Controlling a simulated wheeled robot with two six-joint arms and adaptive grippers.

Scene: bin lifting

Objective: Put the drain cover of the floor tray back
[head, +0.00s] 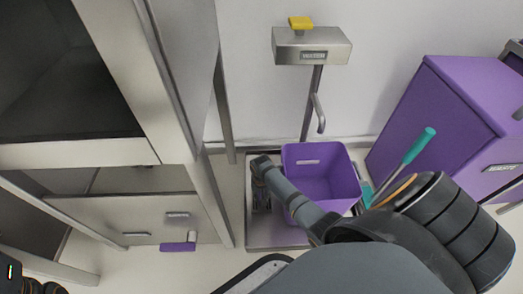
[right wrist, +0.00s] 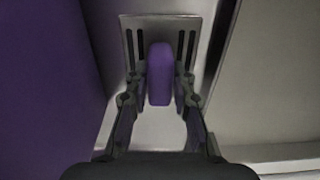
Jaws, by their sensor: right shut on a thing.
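The drain cover is a grey slotted metal plate (right wrist: 194,25) with an upright purple handle (right wrist: 160,75), clear in the right wrist view. My right gripper (right wrist: 160,80) is shut on that handle, one finger on each side. In the head view my right gripper (head: 261,200) points down over the left part of the metal floor tray (head: 270,238), beside the purple bin. It hides most of the cover there, and I cannot tell whether the cover touches the tray.
An open purple bin (head: 322,176) stands on the tray, close to the right gripper. A metal post with a box (head: 312,47) rises behind it. A purple cabinet (head: 435,115) and a teal-handled tool (head: 419,146) are right. Grey cabinet drawers (head: 140,222) stand left.

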